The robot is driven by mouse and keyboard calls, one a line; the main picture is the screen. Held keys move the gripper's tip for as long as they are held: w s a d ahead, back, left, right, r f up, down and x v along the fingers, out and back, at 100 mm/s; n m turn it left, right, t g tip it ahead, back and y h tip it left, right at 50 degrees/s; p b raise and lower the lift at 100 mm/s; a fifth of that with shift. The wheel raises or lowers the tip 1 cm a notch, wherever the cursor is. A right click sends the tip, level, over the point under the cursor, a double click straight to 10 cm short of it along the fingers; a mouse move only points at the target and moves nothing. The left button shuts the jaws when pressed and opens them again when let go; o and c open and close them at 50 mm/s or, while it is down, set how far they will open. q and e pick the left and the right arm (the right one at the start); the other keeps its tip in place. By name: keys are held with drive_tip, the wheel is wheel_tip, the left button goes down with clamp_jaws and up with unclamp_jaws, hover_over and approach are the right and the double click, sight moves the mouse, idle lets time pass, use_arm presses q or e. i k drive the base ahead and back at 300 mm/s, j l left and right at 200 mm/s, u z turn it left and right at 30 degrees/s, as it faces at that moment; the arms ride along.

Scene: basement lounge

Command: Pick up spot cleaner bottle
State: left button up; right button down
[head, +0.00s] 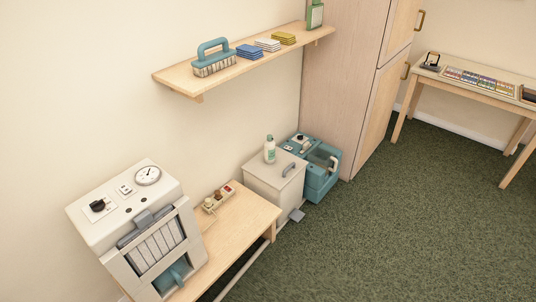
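Neither of my grippers shows in the head view.
A teal machine (320,172) stands right of the bin, beside a tall wooden cabinet (342,75). A low wooden table (243,222) with a white appliance (108,215) is at left. A wall shelf (180,80) hangs above. Green carpet (400,220) is clear.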

sight(269, 146)
drive_tip(key=i+l+u, duration=0.1)
drive_tip(key=i+l, duration=0.5)
drive_tip(key=i+l+u, duration=0.15)
drive_tip(key=i+l, duration=0.5)
drive_tip(key=i+l+u, duration=0.1)
drive_tip(key=i+l, duration=0.55)
drive_tip(key=i+l+u, duration=0.1)
drive_tip(key=i+l, duration=0.5)
drive_tip(key=l, duration=0.25)
